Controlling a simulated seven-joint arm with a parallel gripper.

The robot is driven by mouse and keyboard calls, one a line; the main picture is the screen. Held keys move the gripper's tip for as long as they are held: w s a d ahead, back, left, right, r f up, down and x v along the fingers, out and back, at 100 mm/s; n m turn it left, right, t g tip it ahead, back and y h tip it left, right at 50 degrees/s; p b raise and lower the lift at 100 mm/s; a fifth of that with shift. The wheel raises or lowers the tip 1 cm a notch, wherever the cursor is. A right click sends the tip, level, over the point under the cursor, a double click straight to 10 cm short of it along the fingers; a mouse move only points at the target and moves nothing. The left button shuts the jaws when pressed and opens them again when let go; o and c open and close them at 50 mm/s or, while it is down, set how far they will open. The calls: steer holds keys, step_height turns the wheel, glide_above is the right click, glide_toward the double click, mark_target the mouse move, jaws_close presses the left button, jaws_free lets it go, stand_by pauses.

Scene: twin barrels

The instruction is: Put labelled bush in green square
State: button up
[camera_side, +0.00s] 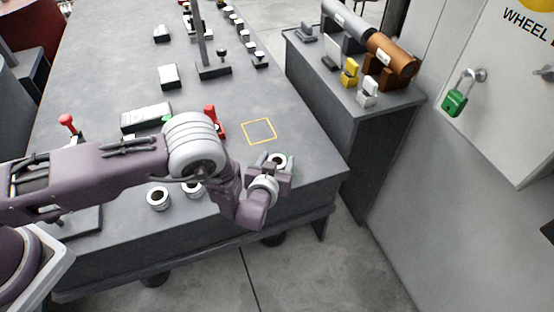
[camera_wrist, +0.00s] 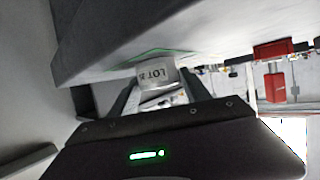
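The labelled bush (camera_wrist: 157,74) is a short pale cylinder marked "LOT" in the wrist view. It also shows as a white ring with a dark bore in the side view (camera_side: 279,158). My gripper (camera_side: 277,168) is at the table's near right corner, with one finger on each side of the bush. In the wrist view the fingers (camera_wrist: 158,88) appear to touch both its sides. The green square (camera_side: 292,163) is a thin outline, mostly hidden by gripper and bush; part of its line (camera_wrist: 150,54) shows beside the bush. The bush is at the square; whether it rests on the table is unclear.
A yellow square outline (camera_side: 259,131) lies just behind my gripper. Two other bushes (camera_side: 158,198) (camera_side: 192,188) stand near the front edge. A red-handled part (camera_side: 212,120) is left of the yellow square. A post on a dark base (camera_side: 213,71) stands farther back.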

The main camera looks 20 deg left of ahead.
steer(key=shift+o, duration=0.9)
steer(key=shift+r, duration=0.2)
steer(key=v, duration=1.2)
